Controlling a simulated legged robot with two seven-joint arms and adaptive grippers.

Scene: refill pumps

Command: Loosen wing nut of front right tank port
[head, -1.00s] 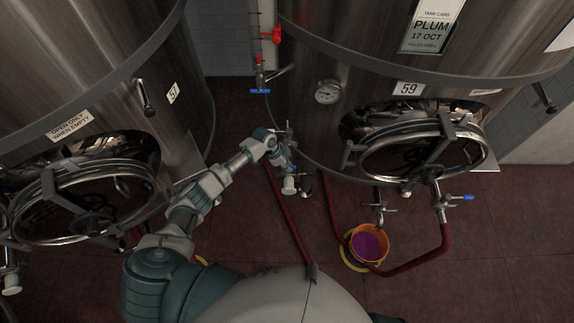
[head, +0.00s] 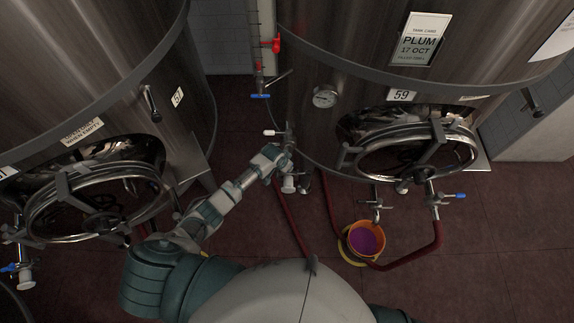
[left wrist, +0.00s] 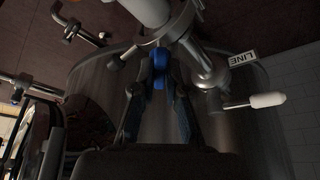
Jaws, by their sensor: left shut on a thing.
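The steel tank numbered 59 (head: 330,55) stands at the right in the head view. A small port fitting with a white end (head: 289,186) hangs at its lower left side. My left gripper (head: 286,160) is at this fitting. In the left wrist view, my left gripper (left wrist: 159,82) has its two fingers closed around a blue piece (left wrist: 159,66) under the steel and white fitting (left wrist: 150,10). I cannot tell whether this blue piece is a wing nut or a lever grip. A white-handled lever (left wrist: 266,100) sits to the right of the fingers. My right gripper is not in view.
A second valve with a blue handle (head: 460,196) and a steel outlet (head: 376,206) hang under the round hatch (head: 365,170). An orange bucket (head: 382,232) with purple contents stands below. Red hoses (head: 292,220) lie on the floor. Another tank (head: 80,60) stands at the left.

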